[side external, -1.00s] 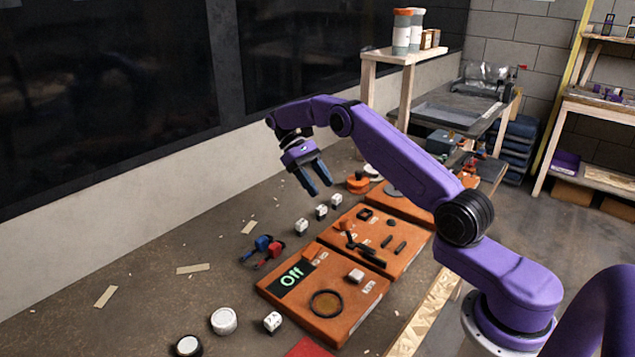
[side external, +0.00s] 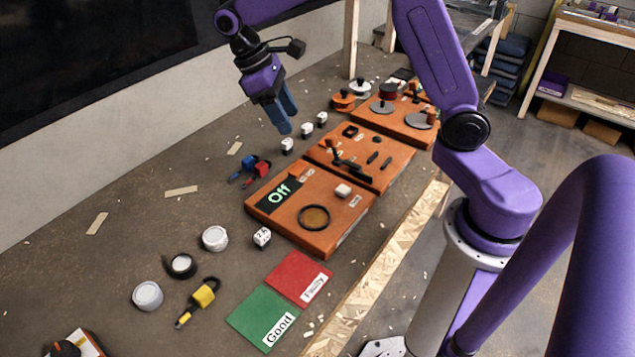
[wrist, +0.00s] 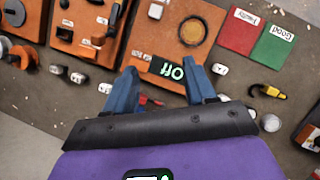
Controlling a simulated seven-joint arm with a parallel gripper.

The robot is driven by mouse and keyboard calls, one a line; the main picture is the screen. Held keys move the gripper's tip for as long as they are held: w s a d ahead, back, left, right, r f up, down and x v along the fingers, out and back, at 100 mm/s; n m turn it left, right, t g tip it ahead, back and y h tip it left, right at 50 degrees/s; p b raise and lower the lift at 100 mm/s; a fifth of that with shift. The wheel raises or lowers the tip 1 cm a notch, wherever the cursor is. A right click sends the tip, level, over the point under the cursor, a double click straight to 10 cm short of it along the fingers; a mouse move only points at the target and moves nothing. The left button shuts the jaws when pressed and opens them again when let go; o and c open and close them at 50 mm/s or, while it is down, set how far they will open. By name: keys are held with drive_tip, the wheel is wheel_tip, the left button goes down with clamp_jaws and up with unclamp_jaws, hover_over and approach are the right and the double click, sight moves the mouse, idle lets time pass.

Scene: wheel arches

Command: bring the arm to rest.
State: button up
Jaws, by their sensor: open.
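My gripper (side external: 287,119) hangs from my purple arm over the bench, with its blue fingers pointing down. It is open and empty. In the side external view it appears above the white cubes (side external: 287,145), clear of the bench. In the wrist view the two blue fingers (wrist: 160,66) are spread apart with nothing between them.
More orange panels (side external: 385,162) stand behind. The bench along the wall is mostly clear.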

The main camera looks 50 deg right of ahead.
drive_tip(key=s+f+n+t+y, duration=0.1)
drive_tip(key=s+n+t+y, duration=0.2)
drive_tip(key=s, duration=2.3)
drive_tip(key=n+t, duration=0.1)
drive_tip(key=n, duration=0.2)
drive_tip(key=shift+n, duration=0.3)
